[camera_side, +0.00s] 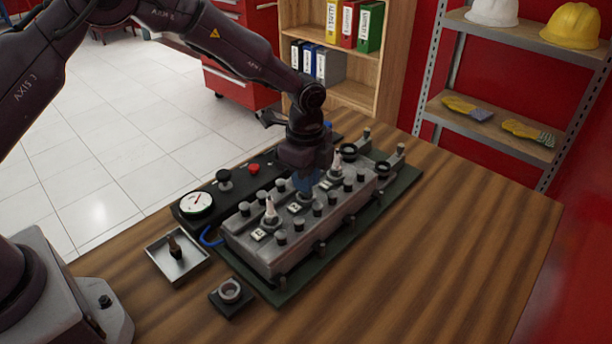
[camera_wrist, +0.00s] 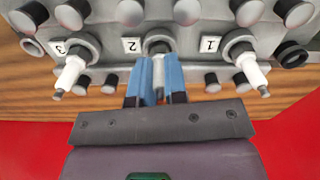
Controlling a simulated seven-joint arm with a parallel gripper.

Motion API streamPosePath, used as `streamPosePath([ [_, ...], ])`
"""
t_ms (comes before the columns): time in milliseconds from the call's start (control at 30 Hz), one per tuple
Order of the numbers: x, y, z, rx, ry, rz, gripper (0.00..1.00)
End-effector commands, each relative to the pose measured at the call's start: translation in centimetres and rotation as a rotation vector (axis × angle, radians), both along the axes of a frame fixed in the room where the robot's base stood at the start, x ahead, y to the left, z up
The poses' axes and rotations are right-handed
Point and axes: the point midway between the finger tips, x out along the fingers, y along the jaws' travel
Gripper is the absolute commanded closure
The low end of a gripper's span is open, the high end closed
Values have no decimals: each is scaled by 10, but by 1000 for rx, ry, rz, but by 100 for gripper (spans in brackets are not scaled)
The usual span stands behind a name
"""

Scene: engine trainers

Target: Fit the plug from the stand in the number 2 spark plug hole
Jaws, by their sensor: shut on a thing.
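My gripper (camera_side: 305,182) is over the middle of the grey engine block (camera_side: 250,252). In the wrist view its blue fingers (camera_wrist: 160,62) are shut on the plug (camera_wrist: 159,88), of which only a pale strip shows between them. The fingertips are at the number 2 hole (camera_wrist: 157,46), beside the label 2 (camera_wrist: 131,45). The fingers hide most of the hole and the plug's lower end, so I cannot tell how deep it sits. White plugs stand in holes 3 (camera_wrist: 69,74) and 1 (camera_wrist: 249,72). The small black stand (camera_side: 230,296) looks empty.
A metal tray (camera_side: 160,262) holds a dark, used-looking plug (camera_side: 174,246). A black panel with a gauge (camera_side: 196,204) and knobs lies behind the block. Several dark posts (camera_side: 317,210) rise around the holes. The wooden table (camera_side: 450,250) is clear on the right.

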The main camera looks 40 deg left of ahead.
Motion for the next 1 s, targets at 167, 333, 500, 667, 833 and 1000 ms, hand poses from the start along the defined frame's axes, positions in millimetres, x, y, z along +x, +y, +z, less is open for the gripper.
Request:
streamPosePath([
  [167,0,0,-2,0,0,0,100],
  [333,0,0,-2,0,0,0,100],
  [500,0,0,-3,0,1,0,84],
  [667,0,0,-3,0,1,0,57],
  [833,0,0,-3,0,1,0,55],
  [1000,0,0,-2,0,1,0,36],
])
